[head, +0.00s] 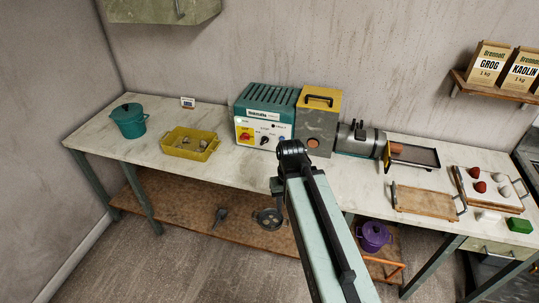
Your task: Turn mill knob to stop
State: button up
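The teal mill (265,115) stands at the back of the worktop, near the middle of the head view. Its white front panel carries a dark knob (265,141) right of a red and yellow switch (245,135). The knob's exact pointer setting is too small to read. My gripper (291,152) is at the far end of my raised arm, in front of the panel's right side in the picture. I see its dark end, but no fingers or held object can be made out. I cannot tell whether it touches the mill.
A grey and yellow box (319,120) and a metal cylinder machine (360,139) stand right of the mill. A yellow tray (190,145) and teal pot (129,121) are left. A wooden tray (424,202) lies right. Worktop left of the mill is partly clear.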

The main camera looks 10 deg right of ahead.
aim_at(264, 140)
jog(key=u, duration=0.55)
jog(key=i, duration=1.1)
jog(key=u, duration=0.4)
jog(key=k, duration=0.65)
jog(key=u, duration=0.3)
jog(key=i, duration=0.65)
jog(key=z, duration=0.15)
